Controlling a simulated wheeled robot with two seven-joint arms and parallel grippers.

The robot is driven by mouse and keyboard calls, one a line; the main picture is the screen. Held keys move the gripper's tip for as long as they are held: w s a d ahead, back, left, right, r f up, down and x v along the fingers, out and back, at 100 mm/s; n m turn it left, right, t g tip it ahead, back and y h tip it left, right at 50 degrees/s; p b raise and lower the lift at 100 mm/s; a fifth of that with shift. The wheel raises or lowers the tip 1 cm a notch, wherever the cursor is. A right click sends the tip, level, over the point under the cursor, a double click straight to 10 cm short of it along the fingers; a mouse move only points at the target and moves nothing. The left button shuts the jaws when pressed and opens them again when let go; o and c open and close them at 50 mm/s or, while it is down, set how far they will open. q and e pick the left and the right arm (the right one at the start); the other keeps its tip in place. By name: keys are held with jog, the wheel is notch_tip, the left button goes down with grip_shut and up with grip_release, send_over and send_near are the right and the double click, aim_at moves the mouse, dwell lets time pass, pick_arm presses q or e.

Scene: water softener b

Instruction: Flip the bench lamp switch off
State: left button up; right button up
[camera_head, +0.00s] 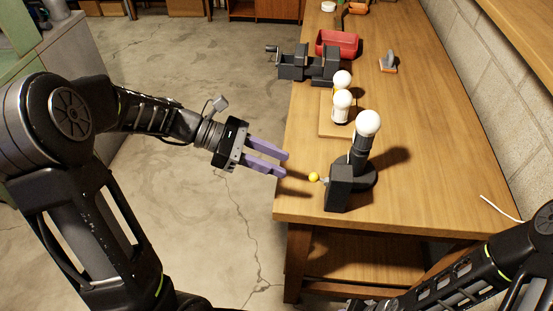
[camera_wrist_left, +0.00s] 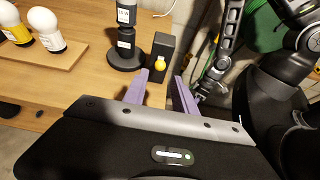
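The bench lamp (camera_head: 361,151) is a black post with a round white bulb on a round base. A black switch box (camera_head: 340,188) stands at its front, with a yellow-tipped lever (camera_head: 313,177) on its left side. The box (camera_wrist_left: 161,44) and yellow tip (camera_wrist_left: 160,64) also show in the left wrist view. My left gripper (camera_head: 286,165) has purple fingers, held apart and empty. It is just left of the yellow tip, which appears in line with the finger gap (camera_wrist_left: 161,76) and not held. My right arm enters at lower right; its fingers are not clear.
The wooden workbench (camera_head: 410,205) carries a wooden board (camera_head: 328,127) with two bulbs, a dark vise (camera_head: 308,63), a red bin (camera_head: 338,43) and a small grey tool (camera_head: 388,64). A block wall (camera_head: 500,110) borders the right. Concrete floor (camera_head: 215,225) is open left of the bench.

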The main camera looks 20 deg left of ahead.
pick_arm(q)
jog(key=b+x, duration=0.4)
jog(key=x, duration=0.3)
jog(key=shift+f, duration=0.3)
jog(key=shift+w+d, duration=0.1)
jog(key=shift+d, duration=0.35)
jog(key=shift+c, duration=0.2)
jog(key=shift+r, duration=0.1)
jog(key=shift+c, duration=0.6)
jog(key=shift+a, duration=0.1)
grip_shut()
